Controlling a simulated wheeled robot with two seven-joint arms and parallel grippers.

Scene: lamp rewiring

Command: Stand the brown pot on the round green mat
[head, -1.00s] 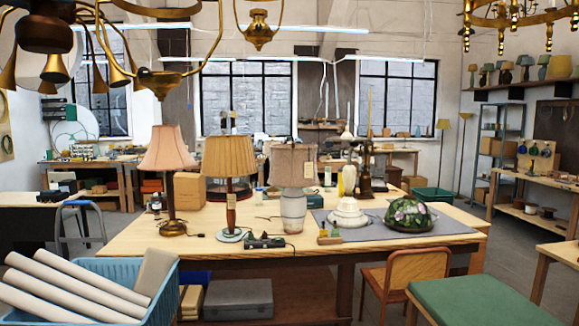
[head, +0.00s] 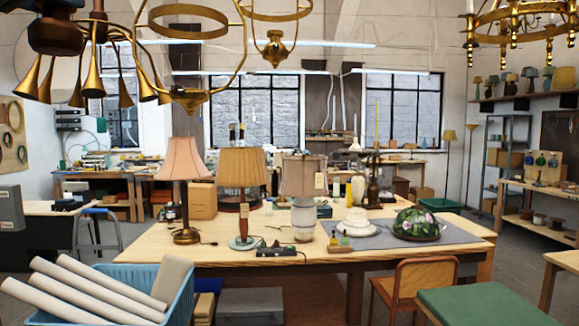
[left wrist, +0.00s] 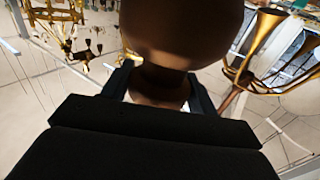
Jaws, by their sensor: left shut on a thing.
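A dark brown rounded pot (head: 56,38) shows at the top left of the head view, high up in front of brass lamp horns. In the left wrist view the brown pot (left wrist: 182,30) fills the top middle, with a wide body and a narrower neck. My left gripper (left wrist: 160,88) is shut on it at the neck, with dark jaws on both sides. Little of this gripper can be made out in the head view. My right gripper is not in view.
A wooden worktable (head: 300,258) holds several lamps, a grey mat (head: 455,234) and a floral dome shade (head: 416,224). A blue crate of rolls (head: 180,300), a chair (head: 425,280) and a green-topped bench (head: 490,305) stand in front. Brass lamps (head: 190,98) hang overhead.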

